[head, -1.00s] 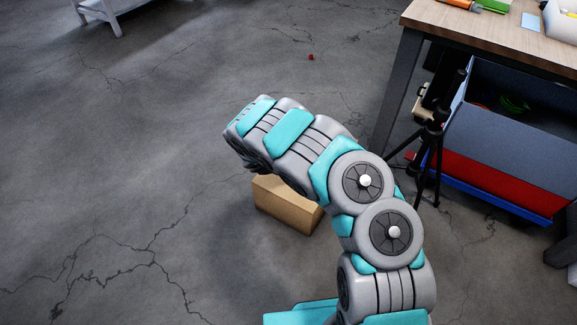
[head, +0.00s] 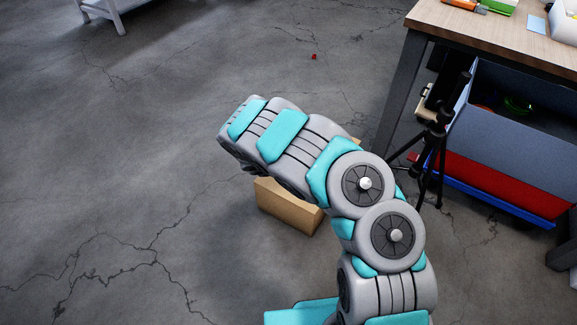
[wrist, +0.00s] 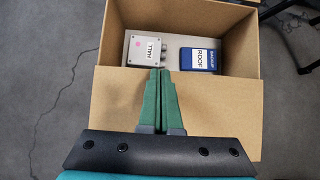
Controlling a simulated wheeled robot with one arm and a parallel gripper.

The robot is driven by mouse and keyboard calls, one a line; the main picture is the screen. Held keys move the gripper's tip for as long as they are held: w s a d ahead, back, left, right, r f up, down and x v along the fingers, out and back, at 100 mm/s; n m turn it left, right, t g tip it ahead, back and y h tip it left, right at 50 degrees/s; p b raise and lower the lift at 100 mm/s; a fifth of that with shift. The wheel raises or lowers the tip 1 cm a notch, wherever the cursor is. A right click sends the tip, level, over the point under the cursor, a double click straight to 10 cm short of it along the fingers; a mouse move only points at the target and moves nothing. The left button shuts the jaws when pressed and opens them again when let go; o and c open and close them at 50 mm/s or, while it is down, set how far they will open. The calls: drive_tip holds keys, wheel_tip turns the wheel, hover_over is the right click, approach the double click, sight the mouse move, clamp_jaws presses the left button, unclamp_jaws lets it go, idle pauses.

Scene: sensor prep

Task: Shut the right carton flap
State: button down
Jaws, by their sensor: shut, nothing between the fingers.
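The cardboard carton (head: 287,208) stands on the floor in the head view, partly behind my arm. The wrist view looks down into it past its far wall (wrist: 180,17). A tan cardboard panel (wrist: 225,100), apparently a flap, covers the near half of its opening; I cannot tell if this is the right flap. The head view hides the gripper.
A black tripod (head: 432,150) stands right of the carton, beside a workbench (head: 490,32). Below the bench is a blue-grey bin (head: 520,125) with a red lower band. A small red object (head: 314,57) lies on the floor. The floor to the left is clear.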

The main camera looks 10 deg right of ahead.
wheel_tip(320, 180, up, 13)
drive_tip(key=p, duration=0.1)
drive_tip(key=shift+w, duration=0.25)
